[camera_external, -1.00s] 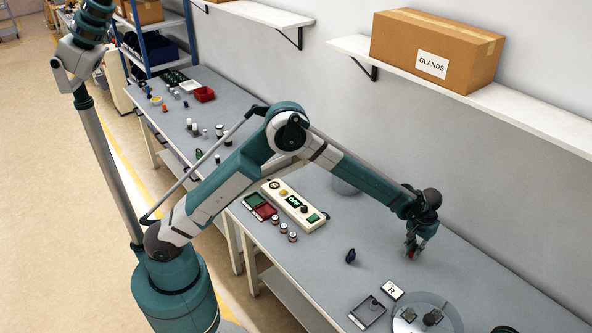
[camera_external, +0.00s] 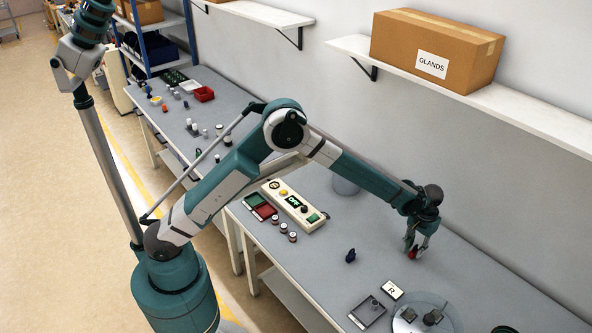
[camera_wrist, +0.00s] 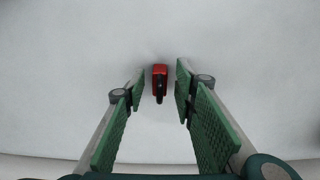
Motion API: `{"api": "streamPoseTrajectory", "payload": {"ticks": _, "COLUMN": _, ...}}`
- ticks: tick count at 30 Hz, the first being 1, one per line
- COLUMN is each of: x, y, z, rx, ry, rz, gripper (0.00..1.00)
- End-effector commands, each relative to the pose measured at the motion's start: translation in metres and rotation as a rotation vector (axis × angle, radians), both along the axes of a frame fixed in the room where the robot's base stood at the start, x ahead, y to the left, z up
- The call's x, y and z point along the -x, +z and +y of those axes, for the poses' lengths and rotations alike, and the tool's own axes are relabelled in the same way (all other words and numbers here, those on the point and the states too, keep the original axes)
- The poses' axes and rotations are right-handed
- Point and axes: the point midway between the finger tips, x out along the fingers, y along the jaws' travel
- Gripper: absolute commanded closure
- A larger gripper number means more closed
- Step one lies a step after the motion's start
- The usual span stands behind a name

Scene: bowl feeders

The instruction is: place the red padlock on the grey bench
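The red padlock (camera_wrist: 159,73) stands on the pale grey bench surface in the wrist view, with a faint shadow beside it. It lies ahead of and between the two green-padded fingers of my gripper (camera_wrist: 159,88), with a gap on each side. In the external view the padlock (camera_external: 412,253) is a small red patch at the fingertips of my gripper (camera_external: 416,251). The gripper is open, pointing down over the grey bench (camera_external: 465,262).
A dark blue object (camera_external: 350,256) stands to the left on the bench. Nearer are a card marked R (camera_external: 392,290), a grey tray (camera_external: 367,312) and a round plate (camera_external: 448,318). A control box (camera_external: 294,203) lies farther left. Bench around the padlock is clear.

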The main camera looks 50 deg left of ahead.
Motion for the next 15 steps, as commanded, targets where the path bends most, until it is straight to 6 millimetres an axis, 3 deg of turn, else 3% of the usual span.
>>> {"api": "streamPoseTrajectory", "payload": {"ticks": 15, "x": 0.000, "y": 0.081, "z": 0.000, "rx": 0.000, "ry": 0.000, "rz": 0.000, "gripper": 0.72}}
